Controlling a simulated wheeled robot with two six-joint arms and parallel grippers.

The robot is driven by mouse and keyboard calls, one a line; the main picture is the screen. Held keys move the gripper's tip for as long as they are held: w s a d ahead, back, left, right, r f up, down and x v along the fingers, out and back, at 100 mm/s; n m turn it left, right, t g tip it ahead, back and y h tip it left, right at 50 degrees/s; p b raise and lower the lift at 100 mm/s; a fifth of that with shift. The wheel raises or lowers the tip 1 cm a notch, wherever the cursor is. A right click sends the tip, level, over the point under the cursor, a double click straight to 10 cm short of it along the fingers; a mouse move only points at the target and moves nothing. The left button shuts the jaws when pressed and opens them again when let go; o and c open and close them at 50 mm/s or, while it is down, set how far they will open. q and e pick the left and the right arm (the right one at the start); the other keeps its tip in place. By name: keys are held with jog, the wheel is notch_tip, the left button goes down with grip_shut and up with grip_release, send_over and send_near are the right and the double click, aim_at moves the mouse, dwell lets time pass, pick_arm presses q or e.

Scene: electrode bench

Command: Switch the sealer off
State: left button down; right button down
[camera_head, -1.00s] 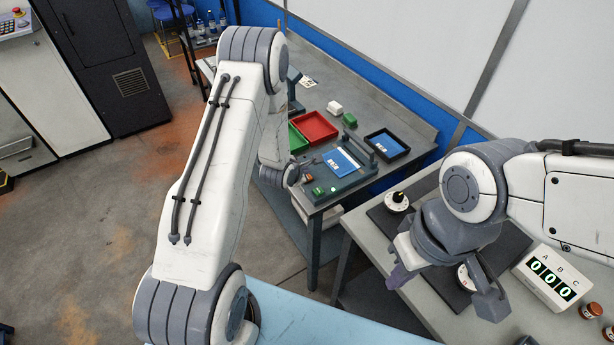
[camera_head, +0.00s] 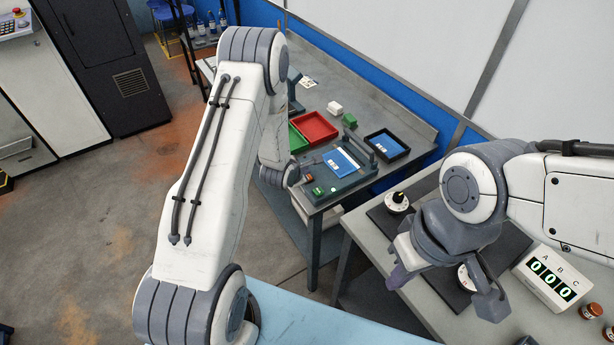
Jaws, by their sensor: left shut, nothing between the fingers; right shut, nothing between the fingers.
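The sealer (camera_head: 358,181) is a dark grey unit near the front corner of the far bench, with a raised bar along its right side. A blue pouch (camera_head: 338,162) lies on it. A small red-brown control (camera_head: 308,178) and a green one (camera_head: 318,191) sit at its front left end. Their switch position is too small to tell. My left gripper (camera_head: 311,162) is shut and empty, just above the sealer's left end, partly hidden by its own wrist; I cannot tell whether it touches anything. My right gripper (camera_head: 397,278) is shut and empty, above the near right bench.
Red (camera_head: 315,125) and green (camera_head: 297,139) trays stand behind the sealer. A black tray (camera_head: 401,142) with a blue pouch is to its right. White and green blocks lie nearby. On the right bench are dials (camera_head: 397,202), a counter box (camera_head: 548,278) reading 000 and small brown jars.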

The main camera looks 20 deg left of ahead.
pick_arm(q)
jog(key=shift+f, duration=0.1)
dwell(0.5)
jog(key=shift+f+b, duration=0.35)
jog(key=shift+f, duration=0.25)
dwell(0.4)
jog(key=shift+r+p, duration=0.35)
jog(key=shift+r, duration=0.4)
notch_tip(320, 180, up, 6)
jog(key=p, duration=0.4)
jog(key=shift+p, duration=0.35)
